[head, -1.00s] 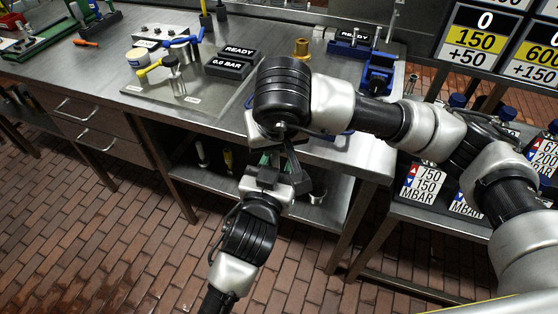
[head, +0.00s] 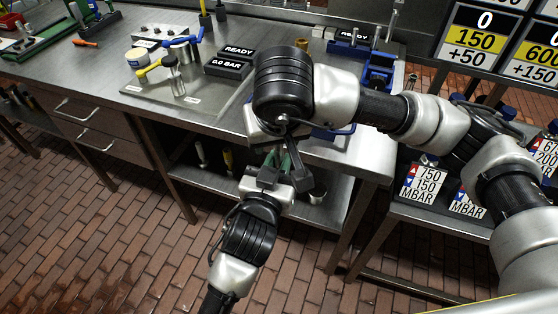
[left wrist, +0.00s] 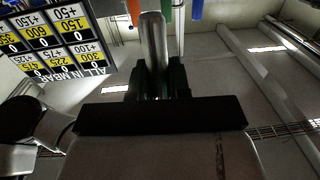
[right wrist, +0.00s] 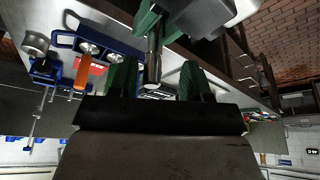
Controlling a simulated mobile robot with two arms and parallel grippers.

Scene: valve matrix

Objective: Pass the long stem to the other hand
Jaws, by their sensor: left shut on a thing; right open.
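The long stem is a grey metal cylinder. In the left wrist view the stem (left wrist: 153,42) stands upright between the fingers of my left gripper (left wrist: 158,80), which is shut on it. In the right wrist view the free end of the stem (right wrist: 153,62) points in between the spread green fingers of my right gripper (right wrist: 156,82), with a gap on each side. The left gripper's green fingers show above it there. In the head view my left gripper (head: 279,162) is just below my right gripper, in front of the bench; the stem is mostly hidden there.
The steel bench (head: 105,62) stands behind the grippers, with its lower shelf (head: 235,190) below. Black READY and 0.0 BAR blocks (head: 232,60) and a blue vise (head: 378,70) are on it. A rack with pressure cards (head: 423,183) is at right. The brick floor at left is clear.

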